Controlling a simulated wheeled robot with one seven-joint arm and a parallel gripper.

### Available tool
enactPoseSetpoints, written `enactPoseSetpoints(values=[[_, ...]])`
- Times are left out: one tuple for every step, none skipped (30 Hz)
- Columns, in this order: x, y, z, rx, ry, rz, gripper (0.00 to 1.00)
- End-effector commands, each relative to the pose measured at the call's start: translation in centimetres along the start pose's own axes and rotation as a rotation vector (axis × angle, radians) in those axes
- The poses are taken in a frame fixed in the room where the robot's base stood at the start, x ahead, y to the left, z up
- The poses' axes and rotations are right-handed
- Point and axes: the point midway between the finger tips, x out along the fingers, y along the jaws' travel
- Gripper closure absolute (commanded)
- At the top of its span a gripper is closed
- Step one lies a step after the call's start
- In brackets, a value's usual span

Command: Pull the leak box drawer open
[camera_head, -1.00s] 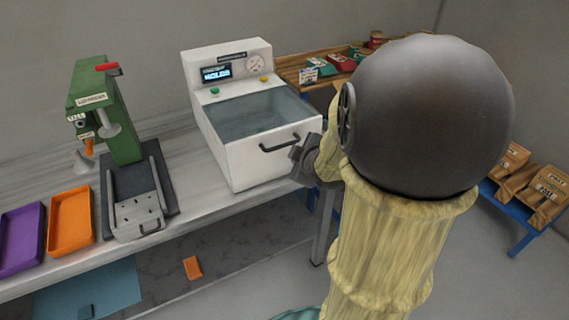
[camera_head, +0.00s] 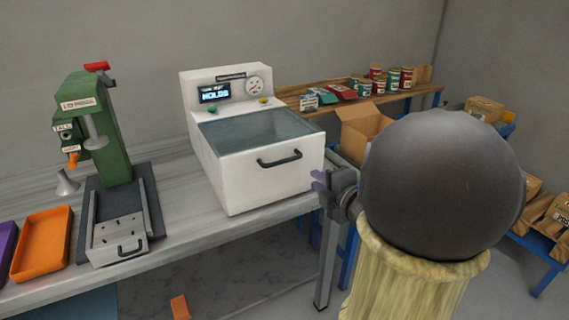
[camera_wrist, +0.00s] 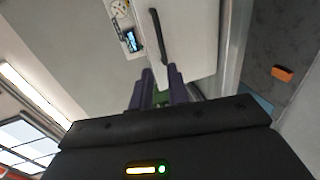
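The leak box (camera_head: 240,180) is a white box on the bench with a display, coloured buttons and a gauge on its raised back. Its clear-topped tank sits behind a white front with a dark bar handle (camera_head: 279,158). The front looks flush with the box. In the wrist view the handle (camera_wrist: 158,36) lies just beyond my fingertips. My gripper (camera_head: 320,181) is to the right of the handle, apart from it, with purple fingers. In the wrist view my gripper (camera_wrist: 161,76) is open, with a gap between its fingers and nothing held.
A green press (camera_head: 100,130) with a small grey drawer stands left on the bench (camera_head: 175,200). An orange tray (camera_head: 42,240) and a purple tray lie beside it. A cardboard box (camera_head: 368,125) and a wooden shelf with cans are behind right. An orange piece (camera_head: 180,307) lies below the bench.

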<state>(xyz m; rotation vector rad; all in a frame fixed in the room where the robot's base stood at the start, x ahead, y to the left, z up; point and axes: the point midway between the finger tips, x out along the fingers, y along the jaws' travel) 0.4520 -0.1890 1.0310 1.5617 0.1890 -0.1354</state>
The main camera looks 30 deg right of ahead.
Motion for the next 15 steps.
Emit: enactPoseSetpoints(values=[[0.2, 0.0, 0.0, 0.000, 0.001, -0.001, 0.83], [0.3, 0.0, 0.0, 0.000, 0.001, -0.001, 0.83], [0.6, 0.0, -0.1, 0.000, 0.002, -0.001, 0.83], [0.9, -0.1, -0.1, 0.000, 0.003, -0.002, 0.83], [1.2, -0.1, -0.1, 0.000, 0.004, -0.002, 0.83], [1.7, -0.1, -0.1, 0.001, 0.004, -0.002, 0.83], [2.1, -0.1, -0.1, 0.001, 0.004, -0.002, 0.83], [2.6, -0.1, -0.1, 0.001, 0.004, -0.002, 0.83], [3.2, -0.1, -0.1, 0.002, 0.004, -0.002, 0.83], [3.8, -0.1, -0.1, 0.001, 0.005, -0.002, 0.83], [4.3, -0.1, -0.1, 0.001, 0.004, -0.002, 0.83], [5.0, -0.1, -0.1, 0.000, 0.004, -0.003, 0.83], [5.6, -0.1, -0.1, 0.001, 0.003, -0.003, 0.83], [6.1, -0.1, -0.1, 0.001, 0.003, -0.002, 0.83], [6.8, -0.1, -0.1, 0.001, 0.004, -0.002, 0.83]])
